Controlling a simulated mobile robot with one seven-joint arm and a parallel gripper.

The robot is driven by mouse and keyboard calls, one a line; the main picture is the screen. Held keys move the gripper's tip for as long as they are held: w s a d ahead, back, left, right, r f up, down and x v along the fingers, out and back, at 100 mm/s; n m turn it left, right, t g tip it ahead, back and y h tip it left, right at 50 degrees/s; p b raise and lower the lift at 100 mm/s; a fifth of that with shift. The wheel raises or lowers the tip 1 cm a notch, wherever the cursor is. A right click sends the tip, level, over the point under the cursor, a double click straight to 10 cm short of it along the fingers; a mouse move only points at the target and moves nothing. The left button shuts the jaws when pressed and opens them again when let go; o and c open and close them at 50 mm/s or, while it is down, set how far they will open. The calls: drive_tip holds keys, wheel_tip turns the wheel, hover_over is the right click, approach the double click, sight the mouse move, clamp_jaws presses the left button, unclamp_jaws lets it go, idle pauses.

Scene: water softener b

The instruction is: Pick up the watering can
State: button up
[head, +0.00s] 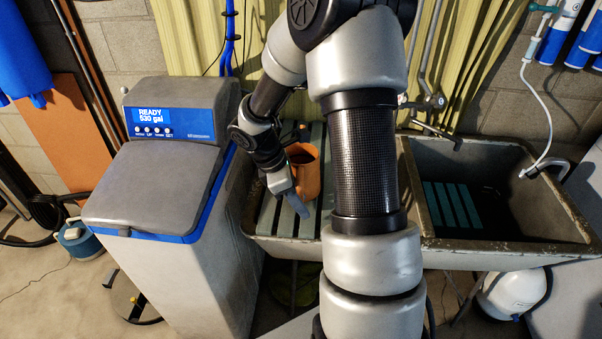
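An orange-brown vessel (307,174), apparently the watering can, stands on the slatted left part of the sink in the head view. Its dark open top faces up. My forearm covers the area to its right, so I cannot make out a spout. My gripper (298,204) is at the vessel's lower left, its bluish fingertip pointing down and right across the vessel's near side. I cannot tell whether it touches the vessel, or whether its fingers are apart or closed.
A grey water softener (165,165) with a lit display stands close on the left. The stone sink (500,251) has a dark basin with green slats on the right. A tap (440,136) and pipes are behind. A white tank (508,292) is below the sink.

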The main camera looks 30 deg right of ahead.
clamp_jaws()
